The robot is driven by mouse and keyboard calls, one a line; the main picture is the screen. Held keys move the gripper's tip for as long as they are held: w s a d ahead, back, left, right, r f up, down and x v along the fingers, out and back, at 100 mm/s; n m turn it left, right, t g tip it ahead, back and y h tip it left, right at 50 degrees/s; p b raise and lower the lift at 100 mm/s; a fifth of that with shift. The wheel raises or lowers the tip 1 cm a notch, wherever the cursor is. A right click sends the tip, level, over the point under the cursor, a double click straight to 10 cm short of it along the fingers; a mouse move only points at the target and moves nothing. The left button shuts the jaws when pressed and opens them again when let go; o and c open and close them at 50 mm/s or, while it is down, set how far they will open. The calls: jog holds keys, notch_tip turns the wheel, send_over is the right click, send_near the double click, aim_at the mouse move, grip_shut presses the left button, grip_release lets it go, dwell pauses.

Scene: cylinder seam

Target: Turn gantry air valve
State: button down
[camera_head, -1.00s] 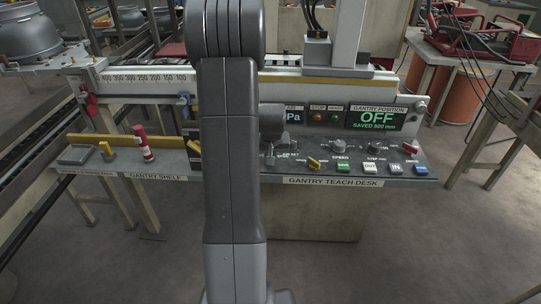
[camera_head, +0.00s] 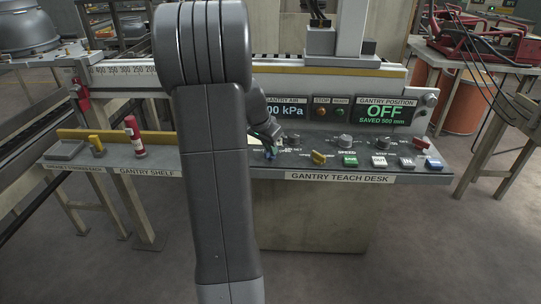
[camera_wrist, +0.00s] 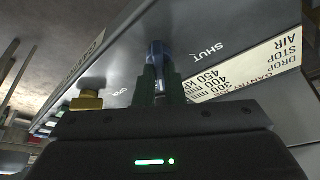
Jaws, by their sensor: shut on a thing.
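The blue handle of the gantry air valve (camera_wrist: 157,52) stands between my fingers in the wrist view, between the printed words OPEN and SHUT on the grey panel. My gripper (camera_wrist: 159,80) is shut on this handle; its dark green fingers hide the lower part. In the head view my gripper (camera_head: 270,146) is at the left end of the gantry teach desk (camera_head: 300,165), partly behind my arm. The gantry air display (camera_head: 286,111) is partly covered by my arm; its visible part reads "00 kPa".
The gantry position display (camera_head: 387,113) reads OFF, saved 500 mm. Floor in front is clear.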

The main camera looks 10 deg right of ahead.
jog(key=shift+m+g+b, duration=0.3)
jog(key=shift+m+b, duration=0.15)
jog(key=shift+m, duration=0.35)
jog(key=c, duration=1.5)
grip_release()
jog(key=v, duration=0.9)
jog(key=p+v, duration=0.1)
jog(key=v, duration=0.4)
jog(key=shift+w+a+f, duration=0.1)
jog(key=shift+a+f, duration=0.05)
jog(key=shift+a, duration=0.1)
